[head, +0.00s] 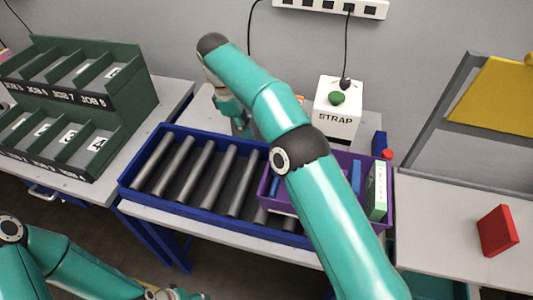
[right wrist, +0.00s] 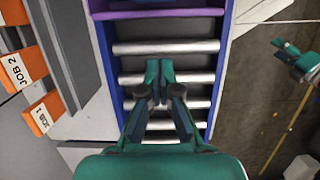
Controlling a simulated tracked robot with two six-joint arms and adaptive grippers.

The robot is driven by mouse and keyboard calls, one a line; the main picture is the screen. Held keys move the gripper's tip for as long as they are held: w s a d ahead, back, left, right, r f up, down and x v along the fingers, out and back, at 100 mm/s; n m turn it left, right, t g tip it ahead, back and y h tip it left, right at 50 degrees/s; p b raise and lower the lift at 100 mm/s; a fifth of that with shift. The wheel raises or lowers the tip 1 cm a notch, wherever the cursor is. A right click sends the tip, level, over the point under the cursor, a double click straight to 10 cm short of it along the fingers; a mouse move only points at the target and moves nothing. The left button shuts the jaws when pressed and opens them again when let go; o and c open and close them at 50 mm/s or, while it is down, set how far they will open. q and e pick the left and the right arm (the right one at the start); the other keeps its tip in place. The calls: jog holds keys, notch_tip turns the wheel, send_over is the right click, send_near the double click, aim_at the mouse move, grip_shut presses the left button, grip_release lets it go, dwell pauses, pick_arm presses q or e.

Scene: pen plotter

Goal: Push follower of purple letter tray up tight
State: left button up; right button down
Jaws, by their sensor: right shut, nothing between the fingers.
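The purple letter tray (head: 386,215) sits on the right end of the blue roller conveyor (head: 125,190), partly hidden by my right arm. Inside it are blue upright pieces (head: 356,176) and a white-and-green box (head: 377,192) at the right end. I cannot tell which blue piece is the follower. In the right wrist view only a purple edge (right wrist: 160,13) of the tray shows at the top. My right gripper (right wrist: 159,65) is shut and empty above the rollers, apart from the tray, left of it in the head view (head: 241,130). My left gripper (head: 175,294) is at the bottom edge, partly cut off.
A white STRAP box (head: 338,108) with a green button stands behind the conveyor. A green JOB sorter (head: 125,85) stands at the left. A red box (head: 497,231) lies on the right table. The left rollers (head: 180,170) are clear.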

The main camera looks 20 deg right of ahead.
jog(key=s+d+f, duration=0.1)
jog(key=f, duration=0.1)
jog(key=d+f, duration=0.2)
jog(key=f, duration=0.1)
jog(key=s+d+f, duration=0.1)
jog(key=d+f, duration=0.1)
jog(key=f, duration=0.1)
jog(key=shift+s, duration=0.3)
pick_arm(q)
jog(key=shift+w+f, duration=0.25)
jog(key=shift+f, duration=0.35)
pick_arm(e)
jog(key=shift+f, duration=0.1)
pick_arm(q)
jog(key=shift+a, duration=0.1)
